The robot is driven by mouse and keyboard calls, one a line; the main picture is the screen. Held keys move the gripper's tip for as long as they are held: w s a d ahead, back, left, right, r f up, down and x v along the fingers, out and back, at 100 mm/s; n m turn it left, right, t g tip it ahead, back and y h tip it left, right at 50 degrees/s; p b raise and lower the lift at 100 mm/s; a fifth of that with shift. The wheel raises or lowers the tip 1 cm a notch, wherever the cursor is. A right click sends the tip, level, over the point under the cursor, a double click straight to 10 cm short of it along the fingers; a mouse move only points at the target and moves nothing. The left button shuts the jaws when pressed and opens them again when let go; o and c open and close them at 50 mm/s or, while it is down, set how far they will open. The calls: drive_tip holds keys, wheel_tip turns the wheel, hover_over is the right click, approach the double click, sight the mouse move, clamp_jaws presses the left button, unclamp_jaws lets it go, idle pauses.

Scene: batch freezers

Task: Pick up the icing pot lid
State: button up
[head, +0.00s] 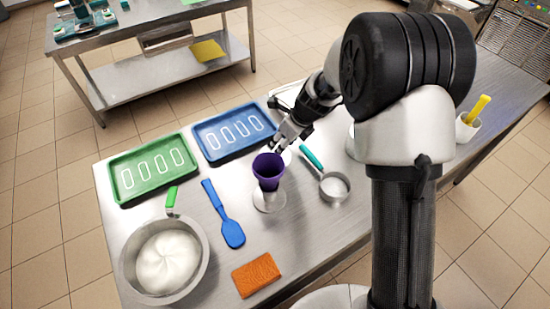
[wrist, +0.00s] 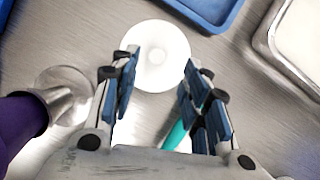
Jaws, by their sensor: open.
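A round white lid with a small knob in its centre (wrist: 157,52) lies flat on the steel table in the wrist view. In the head view only a pale edge of it (head: 287,157) shows beside the purple cup. My gripper (wrist: 160,78) is open and empty, with its blue-padded fingers to the left and right of the lid's near part. The lid's far part extends beyond the fingertips. In the head view my gripper (head: 282,143) is just behind the purple cup; whether it touches the lid cannot be told.
A purple cup (head: 268,170) on a metal stand is close to the left. A teal-handled pan (head: 334,186) lies to the right, its handle partly under my gripper. A blue tray (head: 233,132), green tray (head: 154,168), blue spatula (head: 222,213) and pot of white cream (head: 165,262) stand further left.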

drive_tip(key=shift+b+x, duration=1.25)
drive_tip(key=shift+x, duration=1.5)
drive_tip(key=shift+s+a+r, duration=0.1)
drive_tip(key=shift+s+a, duration=0.05)
drive_tip(key=c, duration=0.8)
